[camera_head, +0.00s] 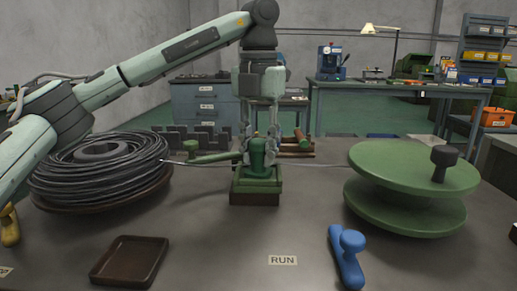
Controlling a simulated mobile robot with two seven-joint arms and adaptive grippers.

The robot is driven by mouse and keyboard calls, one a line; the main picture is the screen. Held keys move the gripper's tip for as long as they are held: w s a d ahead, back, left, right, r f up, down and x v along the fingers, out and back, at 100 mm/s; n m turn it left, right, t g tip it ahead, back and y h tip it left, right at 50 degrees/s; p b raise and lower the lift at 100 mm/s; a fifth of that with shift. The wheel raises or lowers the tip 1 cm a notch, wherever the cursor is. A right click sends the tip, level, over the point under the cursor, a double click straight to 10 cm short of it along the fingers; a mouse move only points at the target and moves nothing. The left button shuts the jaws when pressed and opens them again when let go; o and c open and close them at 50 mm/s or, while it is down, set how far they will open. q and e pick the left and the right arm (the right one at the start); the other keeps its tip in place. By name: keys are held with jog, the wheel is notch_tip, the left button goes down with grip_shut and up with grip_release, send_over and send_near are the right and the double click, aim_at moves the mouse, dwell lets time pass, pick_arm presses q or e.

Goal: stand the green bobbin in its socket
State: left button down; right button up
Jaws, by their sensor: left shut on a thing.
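My left gripper (260,137) comes down from above at the middle of the table, its fingers around the top of a small upright green piece (257,157). It is shut on this piece, which I take to be the green bobbin. The piece stands over a square green block on a dark base (255,190); I cannot tell whether it is seated in the block or only just above it. The socket opening is hidden. My right gripper is not in view.
A coil of black wire (60,176) lies at left and a large green reel (405,160) stands at right. A brown tray (130,262), a RUN label (283,260) and a blue handle (346,262) are in front. The tabletop between them is clear.

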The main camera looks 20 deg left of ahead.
aim_at(259, 140)
pick_arm(q)
jog(key=c, duration=1.2)
grip_release()
jog(key=shift+o, duration=0.2)
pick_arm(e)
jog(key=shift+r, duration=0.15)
pick_arm(q)
jog(key=shift+r, duration=0.45)
notch_tip(259, 140, up, 11)
jog(key=p, duration=0.3)
jog(key=shift+f, duration=0.15)
jog(key=shift+r, duration=0.35)
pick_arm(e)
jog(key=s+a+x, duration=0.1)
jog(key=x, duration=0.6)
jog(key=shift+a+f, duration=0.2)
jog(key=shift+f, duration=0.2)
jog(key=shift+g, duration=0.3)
